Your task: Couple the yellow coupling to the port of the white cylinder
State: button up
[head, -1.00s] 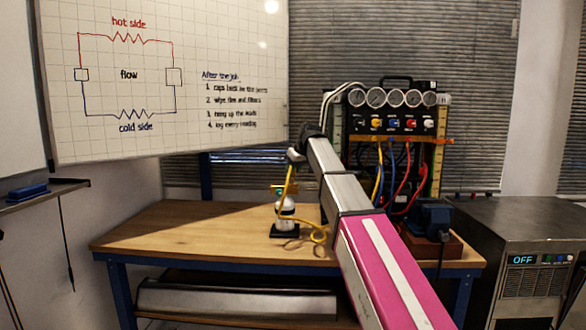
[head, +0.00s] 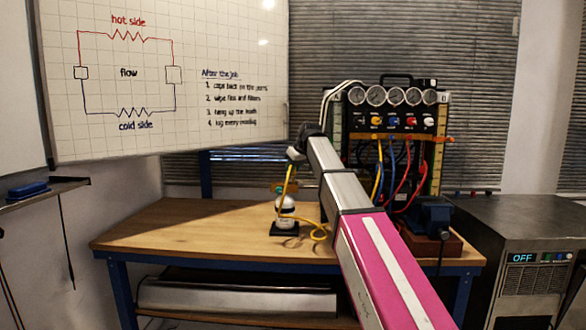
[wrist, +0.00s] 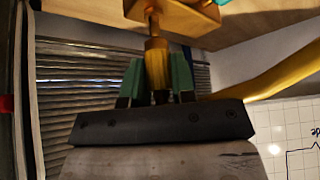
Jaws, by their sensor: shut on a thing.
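The white cylinder (head: 286,207) stands upright on a dark base on the bench, with a brass-coloured fitting and a teal part (head: 278,188) at its top. My gripper (head: 293,157) is above it. In the wrist view my gripper (wrist: 156,85) has its green-padded fingers shut on the yellow coupling (wrist: 156,58). The coupling's far end lines up with a narrow brass stem (wrist: 152,25) under a brass-coloured block (wrist: 178,14), apparently the port. I cannot tell whether it is fully seated. A yellow hose (wrist: 275,78) shows at right and hangs beside the cylinder in the head view.
A gauge panel (head: 396,122) with coloured hoses stands at the bench's back right. A dark blue vise (head: 433,216) sits in front of it. The bench top (head: 165,232) is clear to the left. A whiteboard (head: 165,80) hangs behind, and a grey chiller (head: 520,262) stands at right.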

jog(key=shift+f, duration=1.25)
dwell(0.4)
jog(key=o, duration=1.3)
jog(key=shift+r, duration=0.1)
jog(key=v, duration=1)
jog(key=shift+s+r, duration=0.2)
jog(key=shift+r, duration=0.1)
